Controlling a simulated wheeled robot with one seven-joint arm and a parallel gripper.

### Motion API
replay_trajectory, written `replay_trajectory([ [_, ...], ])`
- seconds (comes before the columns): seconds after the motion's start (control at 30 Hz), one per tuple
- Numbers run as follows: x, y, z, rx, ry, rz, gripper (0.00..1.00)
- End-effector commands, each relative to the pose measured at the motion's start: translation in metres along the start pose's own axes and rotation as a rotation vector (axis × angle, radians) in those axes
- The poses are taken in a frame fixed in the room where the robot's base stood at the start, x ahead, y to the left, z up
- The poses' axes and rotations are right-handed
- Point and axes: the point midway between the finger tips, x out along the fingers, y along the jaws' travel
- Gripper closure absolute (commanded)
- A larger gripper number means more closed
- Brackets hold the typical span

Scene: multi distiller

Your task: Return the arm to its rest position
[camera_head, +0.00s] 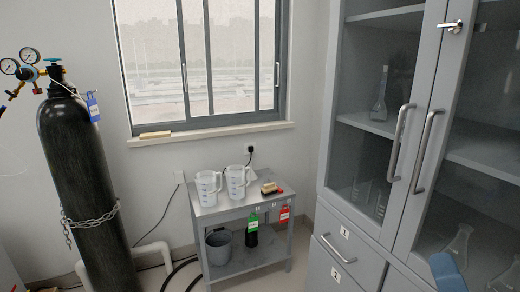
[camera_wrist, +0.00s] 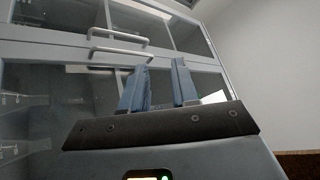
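My gripper (camera_wrist: 159,70) shows in the wrist view with its two blue fingers apart and nothing between them. It points toward the grey cabinet (camera_wrist: 62,48), whose two handles show beyond the fingertips. No contact between the fingers and the cabinet shows. In the head view, a blue piece at the lower right, in front of the cabinet glass, looks like part of my arm. The rest of the arm is out of that view.
The tall grey cabinet (camera_head: 400,168) with glass doors and flasks stands on the right, its doors shut. A small grey trolley (camera_head: 240,215) bears two clear jugs. A black gas cylinder (camera_head: 80,165) stands chained at left. A window (camera_head: 200,60) is behind.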

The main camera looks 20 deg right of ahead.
Motion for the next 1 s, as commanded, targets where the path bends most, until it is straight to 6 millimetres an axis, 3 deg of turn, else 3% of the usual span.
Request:
replay_trajectory([
  [0.3,-0.103,-0.001,0.037,-0.424,-0.407,0.007,0.71],
  [0.6,-0.202,-0.001,0.049,-0.745,-0.776,-0.003,0.71],
  [0.8,-0.234,-0.002,0.048,-0.841,-0.895,-0.013,0.71],
  [1.0,-0.238,-0.002,0.048,-0.857,-0.912,-0.016,0.71],
])
